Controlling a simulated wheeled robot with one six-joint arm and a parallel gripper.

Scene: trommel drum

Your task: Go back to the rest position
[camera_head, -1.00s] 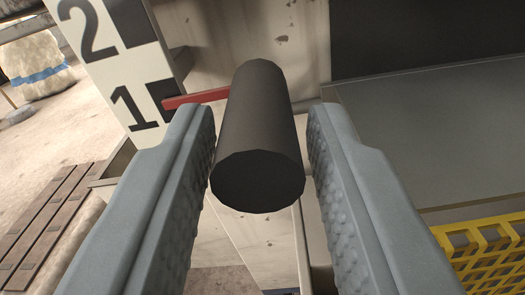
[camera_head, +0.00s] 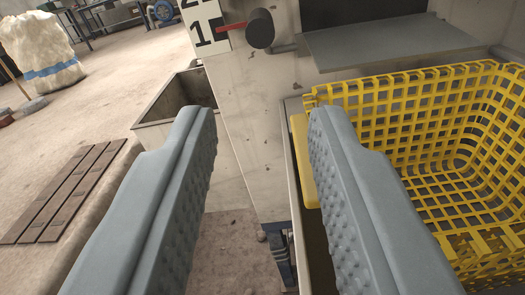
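My gripper (camera_head: 262,125) is open and empty, its two grey textured fingers pointing forward. The black cylindrical knob (camera_head: 261,28) on the machine's front is now beyond and above the fingertips, clear of them. A red pointer (camera_head: 232,27) beside the knob points left, at the "1" on the white number plate (camera_head: 206,27). The yellow perforated basket (camera_head: 410,95) lies to the right, partly hidden behind my right finger.
A grey metal shelf (camera_head: 390,42) juts out above the basket. A metal trough (camera_head: 168,118) stands left of the machine's pale panel (camera_head: 262,150). Slatted boards (camera_head: 65,195) lie at the left. A white sack (camera_head: 40,55) stands on the open floor farther back.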

